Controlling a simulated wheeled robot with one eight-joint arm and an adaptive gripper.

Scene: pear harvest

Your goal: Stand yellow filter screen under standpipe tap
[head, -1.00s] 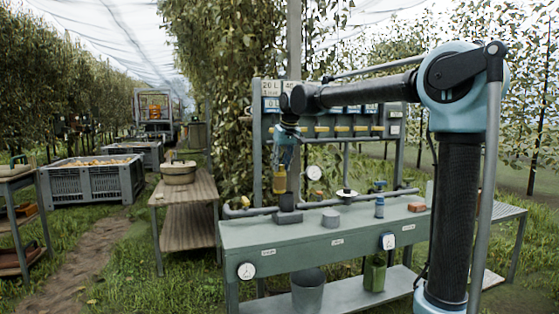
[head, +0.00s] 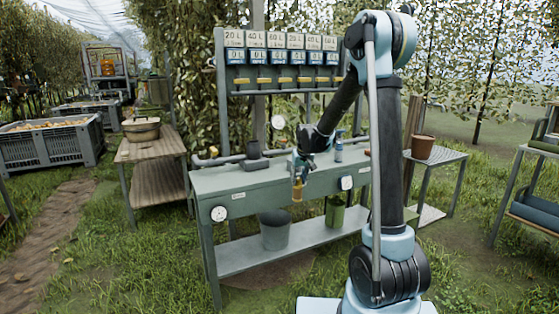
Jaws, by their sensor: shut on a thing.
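My gripper (head: 299,172) points down in front of the green workbench's front edge. It is shut on the yellow filter screen (head: 297,189), a small yellow cylinder. The screen hangs upright below the fingers, clear of the ground and of the lower shelf. The fingers hide its upper part. I cannot make out a standpipe tap for certain in the head view.
Grass in front is open.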

